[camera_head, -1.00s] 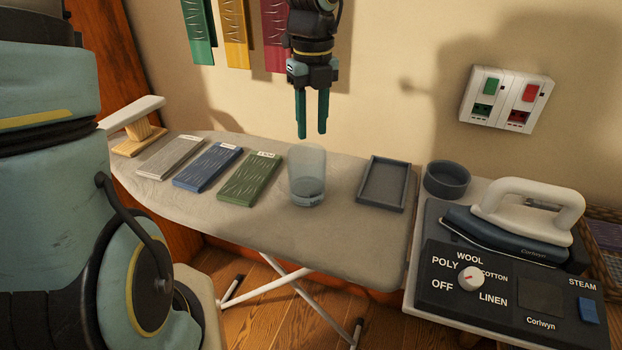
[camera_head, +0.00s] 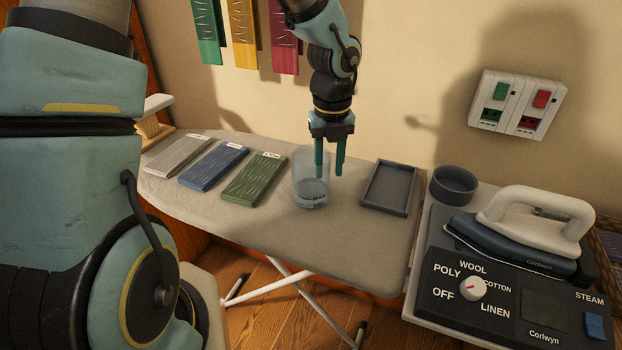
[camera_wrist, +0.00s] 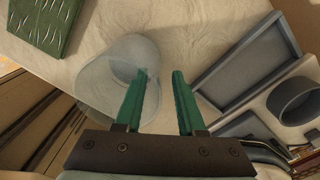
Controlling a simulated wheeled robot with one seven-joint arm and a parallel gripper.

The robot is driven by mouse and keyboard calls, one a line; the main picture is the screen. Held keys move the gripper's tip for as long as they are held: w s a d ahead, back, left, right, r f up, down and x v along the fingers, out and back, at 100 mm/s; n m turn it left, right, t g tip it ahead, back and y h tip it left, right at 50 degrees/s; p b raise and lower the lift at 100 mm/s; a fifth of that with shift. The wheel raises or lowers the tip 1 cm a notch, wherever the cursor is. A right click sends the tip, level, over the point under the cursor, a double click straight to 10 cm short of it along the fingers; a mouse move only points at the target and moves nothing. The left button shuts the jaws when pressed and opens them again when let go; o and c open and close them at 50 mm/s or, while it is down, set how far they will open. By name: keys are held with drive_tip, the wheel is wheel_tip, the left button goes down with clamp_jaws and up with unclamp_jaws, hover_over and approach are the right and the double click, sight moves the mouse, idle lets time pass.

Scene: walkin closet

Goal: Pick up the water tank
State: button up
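The water tank (camera_head: 308,188) is a clear, cup-like container standing upright on the ironing board. It also shows in the wrist view (camera_wrist: 110,85), left of centre. My gripper (camera_head: 330,172) is open with its green fingers pointing down at the tank's right side. In the wrist view my gripper (camera_wrist: 161,75) has a gap between its fingers. The left finger overlaps the tank's clear wall, and the right finger is off to its right. I cannot tell whether the left finger is inside the tank, touching it, or only above it.
A grey tray (camera_head: 388,188) lies right of the tank, beside a dark round bowl (camera_head: 453,183). A green slab (camera_head: 254,180), a blue slab (camera_head: 214,167) and a grey slab (camera_head: 178,155) lie to the left. An iron (camera_head: 525,230) rests on a control panel at right.

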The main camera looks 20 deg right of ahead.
drive_tip(key=shift+f, duration=0.5)
clamp_jaws()
idle(1.1)
